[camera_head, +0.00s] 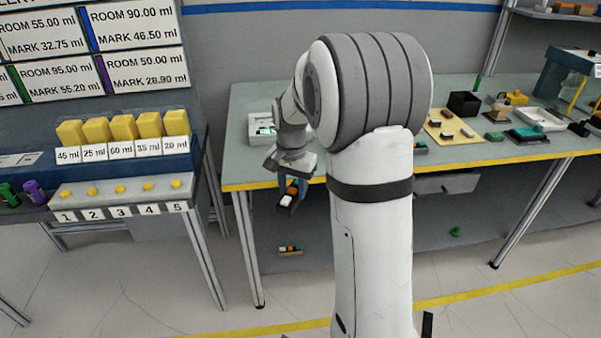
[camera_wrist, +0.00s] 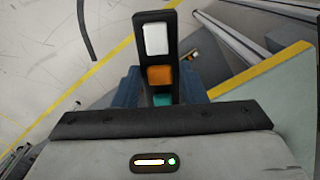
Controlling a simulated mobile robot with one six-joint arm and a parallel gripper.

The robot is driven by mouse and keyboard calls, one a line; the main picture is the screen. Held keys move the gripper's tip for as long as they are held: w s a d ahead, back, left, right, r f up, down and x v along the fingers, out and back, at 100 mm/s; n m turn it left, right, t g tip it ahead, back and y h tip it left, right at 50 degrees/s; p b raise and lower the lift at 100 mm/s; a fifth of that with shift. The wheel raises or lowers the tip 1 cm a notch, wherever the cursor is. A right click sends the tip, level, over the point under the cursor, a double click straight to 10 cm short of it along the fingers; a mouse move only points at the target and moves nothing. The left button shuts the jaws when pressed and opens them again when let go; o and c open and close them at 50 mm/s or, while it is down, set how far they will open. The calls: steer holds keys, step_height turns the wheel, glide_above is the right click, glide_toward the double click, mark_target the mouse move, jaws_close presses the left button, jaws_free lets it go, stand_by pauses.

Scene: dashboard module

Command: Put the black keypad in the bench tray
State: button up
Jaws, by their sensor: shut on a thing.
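The black keypad (camera_wrist: 171,58) is a slim black bar with white, orange and teal buttons. My gripper (camera_wrist: 160,90) is shut on it between blue fingers, and the keypad sticks out past them. In the head view my gripper (camera_head: 292,186) hangs in front of the bench's left front edge, with the keypad (camera_head: 286,205) tilted below it, clear of the bench. A pale tray (camera_head: 256,139) at the bench's left end is partly hidden by my arm. Another white tray (camera_head: 552,124) stands far right. I cannot tell which one is the bench tray.
The bench (camera_head: 240,171) has a yellow front edge. A small block with coloured parts (camera_head: 290,251) lies low beneath it. A yellow board (camera_head: 468,137) with small parts and a black box (camera_head: 464,103) stand right. A dispenser table (camera_head: 130,190) is left. My arm hides mid-bench.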

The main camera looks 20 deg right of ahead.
steer(key=a+f+n, duration=0.5)
steer(key=f+n, duration=0.2)
steer(key=n, duration=0.2)
steer(key=shift+w+a+f, duration=0.15)
steer(key=shift+a+f, duration=0.25)
